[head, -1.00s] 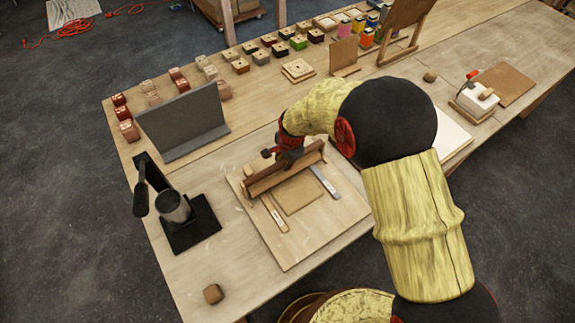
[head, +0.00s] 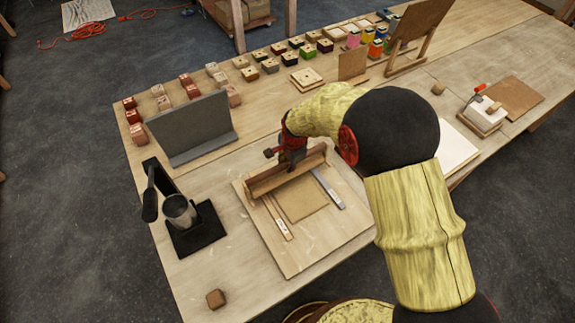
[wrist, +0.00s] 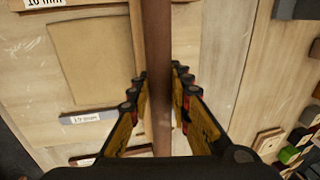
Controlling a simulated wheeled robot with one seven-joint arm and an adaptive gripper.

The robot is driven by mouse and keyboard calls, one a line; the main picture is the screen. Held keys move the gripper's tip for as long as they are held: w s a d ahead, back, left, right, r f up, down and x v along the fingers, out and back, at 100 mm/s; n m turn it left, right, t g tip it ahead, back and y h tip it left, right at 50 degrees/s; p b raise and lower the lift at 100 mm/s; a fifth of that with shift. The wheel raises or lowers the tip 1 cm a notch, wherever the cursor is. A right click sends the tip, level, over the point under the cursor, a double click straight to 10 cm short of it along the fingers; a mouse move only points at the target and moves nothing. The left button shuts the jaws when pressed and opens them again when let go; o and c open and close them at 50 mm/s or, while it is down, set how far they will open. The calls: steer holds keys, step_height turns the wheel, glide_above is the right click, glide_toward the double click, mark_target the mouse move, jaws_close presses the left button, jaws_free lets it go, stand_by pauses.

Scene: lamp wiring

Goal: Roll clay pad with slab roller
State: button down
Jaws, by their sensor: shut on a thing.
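The clay pad (head: 299,199) is a flat tan square on the wooden board (head: 325,244), and it also shows in the wrist view (wrist: 90,62). Two thickness strips lie on either side of it: a wooden one (head: 277,217) at its left and a grey one (head: 328,189) at its right. The slab roller (head: 268,181), a long wooden piece, lies across the far side of the board, beyond most of the pad.
A black stand with a metal cup (head: 180,212) is left of the board, and a grey angled panel (head: 192,128) stands behind it. A small brown block (head: 215,299) lies near the front edge. Several sample tiles and colored jars line the back.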

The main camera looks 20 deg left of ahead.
steer(key=shift+w+r+p, duration=0.1)
steer(key=shift+r+p, duration=0.9)
steer(key=shift+r, duration=1.15)
steer(key=shift+f, duration=0.1)
